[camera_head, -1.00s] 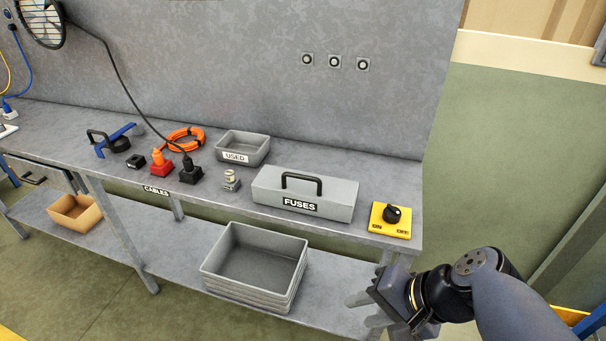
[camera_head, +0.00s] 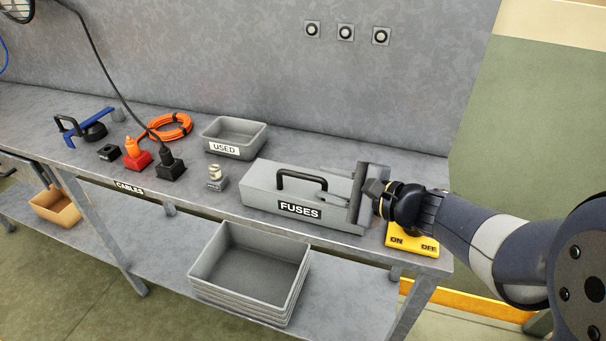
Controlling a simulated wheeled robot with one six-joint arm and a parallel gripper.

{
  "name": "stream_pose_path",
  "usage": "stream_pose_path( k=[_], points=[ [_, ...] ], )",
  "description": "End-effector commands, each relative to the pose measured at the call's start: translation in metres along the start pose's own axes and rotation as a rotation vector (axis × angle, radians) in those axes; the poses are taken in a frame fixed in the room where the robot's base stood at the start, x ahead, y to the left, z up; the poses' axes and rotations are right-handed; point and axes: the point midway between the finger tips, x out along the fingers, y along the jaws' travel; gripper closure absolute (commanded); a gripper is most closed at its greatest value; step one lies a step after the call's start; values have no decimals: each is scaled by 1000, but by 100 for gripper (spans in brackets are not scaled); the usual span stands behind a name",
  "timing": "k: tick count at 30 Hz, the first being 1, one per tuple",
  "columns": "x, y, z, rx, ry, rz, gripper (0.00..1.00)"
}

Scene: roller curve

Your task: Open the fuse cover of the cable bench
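The grey fuse cover (camera_head: 262,202), labelled FUSES, lies shut on the bench top (camera_head: 330,150), with a black bar handle (camera_head: 300,179) on top. My gripper (camera_head: 333,190) reaches in from the right over the right end of the cover, pointing left. Its grey fingers look apart, with their tips close to the right end of the handle. I cannot tell whether they touch it. My gripper hides the cover's right end.
A yellow ON/OFF switch plate (camera_head: 412,243) sits under my wrist, its knob hidden. Left of the cover are a small fuse holder (camera_head: 217,179), the USED tray (camera_head: 232,138) and black and red sockets. A grey bin (camera_head: 250,270) stands on the lower shelf.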

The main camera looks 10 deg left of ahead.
Motion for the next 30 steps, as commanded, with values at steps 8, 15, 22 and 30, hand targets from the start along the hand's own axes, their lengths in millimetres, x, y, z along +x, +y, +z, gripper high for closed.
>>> stream_pose_path(
  k=[8,15,22,30],
  points=[
    [50,1,1,0,-2,4,66],
    [69,1,0,0,0,2,66],
    [70,1,0,-1,1,1,66],
    [70,1,0,-1,0,1,83]
  ],
)
